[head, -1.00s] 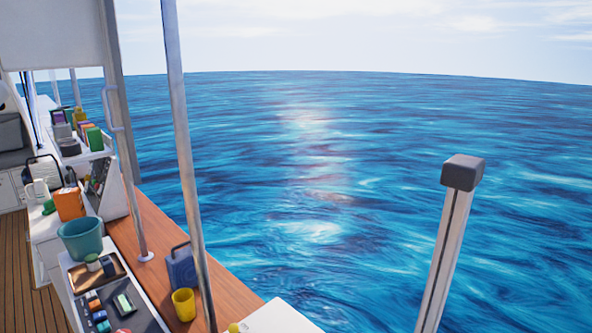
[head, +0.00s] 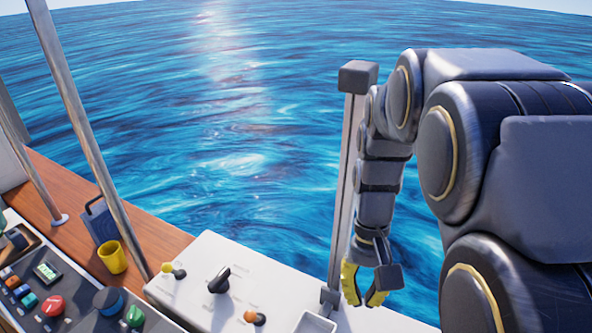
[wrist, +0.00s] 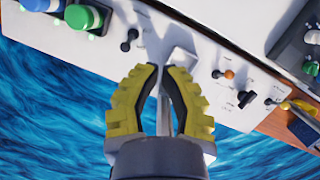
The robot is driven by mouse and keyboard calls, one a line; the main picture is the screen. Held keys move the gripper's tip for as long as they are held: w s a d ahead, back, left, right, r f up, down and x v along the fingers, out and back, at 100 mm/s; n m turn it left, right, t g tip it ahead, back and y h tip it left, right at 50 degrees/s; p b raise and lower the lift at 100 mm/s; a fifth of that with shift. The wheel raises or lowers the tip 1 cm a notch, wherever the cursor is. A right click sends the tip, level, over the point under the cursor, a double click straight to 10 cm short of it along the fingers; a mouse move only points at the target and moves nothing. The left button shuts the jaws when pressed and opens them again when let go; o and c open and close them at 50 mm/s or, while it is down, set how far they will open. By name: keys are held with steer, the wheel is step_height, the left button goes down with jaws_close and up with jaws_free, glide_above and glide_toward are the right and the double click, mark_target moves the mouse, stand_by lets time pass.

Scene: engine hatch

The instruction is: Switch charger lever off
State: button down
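A white panel (head: 205,250) on the deck edge carries small levers. In the head view I see a yellow-knobbed lever (head: 172,271), a black rotary handle (head: 219,281) and an orange-and-black lever (head: 254,317). The wrist view also shows a black lever (wrist: 128,41) near the upper middle. The labels are too small to read, so I cannot tell which is the charger lever. My gripper (head: 364,285) has yellow-padded fingers, open and empty, to the right of these levers. In the wrist view its fingertips (wrist: 161,70) are apart, pointing toward the panel.
A grey post (head: 346,180) with a dark cap stands close beside my gripper. A small white tray (head: 315,322) is at the panel's front. Sea lies behind.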

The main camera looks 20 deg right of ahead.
steer(key=w+d+f+m+y, duration=0.1)
steer(key=w+d+f+m, duration=0.1)
steer(key=d+f, duration=0.6)
steer(key=w+d+f+m+y, duration=0.2)
steer(key=w+d+f+m, duration=0.1)
steer(key=d+f, duration=0.6)
steer(key=d+m, duration=0.1)
steer(key=d, duration=0.1)
steer(key=shift+w+d, duration=0.15)
steer(key=shift+d, duration=0.2)
steer(key=shift+f, duration=0.1)
steer(key=x, duration=1)
steer(key=shift+s+a, duration=0.2)
steer(key=shift+s, duration=0.05)
steer(key=shift+s+a+r, duration=0.4)
steer(key=shift+s+a, duration=0.1)
steer(key=shift+a, duration=0.2)
steer(key=shift+s+a+r, duration=0.2)
steer(key=shift+s+a, duration=0.3)
steer(key=shift+a, duration=0.3)
steer(key=shift+a+r, duration=0.1)
